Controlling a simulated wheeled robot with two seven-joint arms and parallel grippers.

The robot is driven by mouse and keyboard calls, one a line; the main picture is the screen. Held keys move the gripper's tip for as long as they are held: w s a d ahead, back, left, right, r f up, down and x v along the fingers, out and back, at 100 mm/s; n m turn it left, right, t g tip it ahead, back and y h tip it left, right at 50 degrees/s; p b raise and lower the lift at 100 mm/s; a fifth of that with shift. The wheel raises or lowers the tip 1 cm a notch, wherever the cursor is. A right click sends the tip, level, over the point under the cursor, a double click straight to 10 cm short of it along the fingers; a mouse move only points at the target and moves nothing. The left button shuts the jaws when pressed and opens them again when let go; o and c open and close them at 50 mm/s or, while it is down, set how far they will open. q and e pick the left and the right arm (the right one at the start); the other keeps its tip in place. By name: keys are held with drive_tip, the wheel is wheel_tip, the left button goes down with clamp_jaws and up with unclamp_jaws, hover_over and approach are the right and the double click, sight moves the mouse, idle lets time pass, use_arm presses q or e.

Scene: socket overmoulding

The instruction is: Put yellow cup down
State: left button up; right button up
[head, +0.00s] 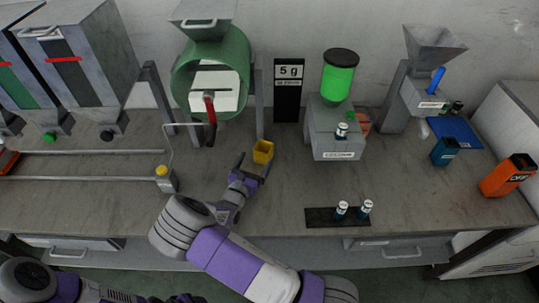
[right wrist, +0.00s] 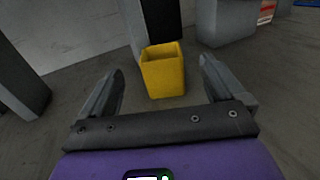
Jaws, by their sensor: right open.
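The yellow cup (head: 263,152) stands upright on the grey bench top, in front of the post beside the green drum. In the right wrist view the yellow cup (right wrist: 163,72) is ahead of the fingers, with clear space on both sides of it. My right gripper (head: 253,165) is open and empty, just at the near side of the cup; its fingers (right wrist: 160,85) are spread wide and do not touch the cup. My left arm is at the lower left of the head view, and its gripper's fingers cannot be made out.
Behind the cup are the green drum (head: 239,75) and a black "5 g" sign (head: 289,88). A grey dispenser (head: 335,131) with a green container stands to the right. A dark strip (head: 324,218) with two small white pieces lies near the front edge. The bench between is clear.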

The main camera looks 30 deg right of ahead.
sight(260, 153)
drive_tip(key=x, duration=0.2)
drive_tip(key=b+x, duration=0.1)
drive_tip(key=x, duration=0.2)
drive_tip(key=shift+w+d+f, duration=0.25)
drive_tip(key=shift+w+f, duration=0.05)
drive_tip(key=shift+f, duration=0.05)
drive_tip(key=shift+w+d+r, duration=0.1)
drive_tip(key=shift+d, duration=0.1)
drive_tip(key=c, duration=1.1)
